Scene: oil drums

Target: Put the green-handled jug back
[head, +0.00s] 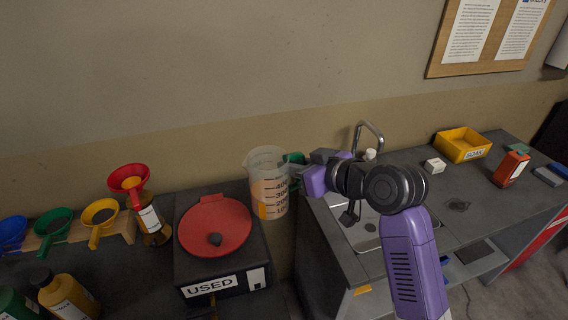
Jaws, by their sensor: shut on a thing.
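The jug (268,190) is a clear measuring beaker with dark graduation marks and amber liquid in its lower part. Its green handle (295,159) shows on its right side, partly hidden by my gripper. My gripper (304,172) is shut on the green handle and holds the jug upright. The jug appears just right of the black box labelled USED (222,282), in front of the wall. I cannot tell how high its base is above any surface.
A red lid or funnel (215,226) tops the USED box. Coloured funnels (55,226) and bottles (68,297) stand at the left. A sink with a tap (369,135), a yellow bin (462,145), a white block (434,165) and an orange carton (511,169) are on the right counter (405,168).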

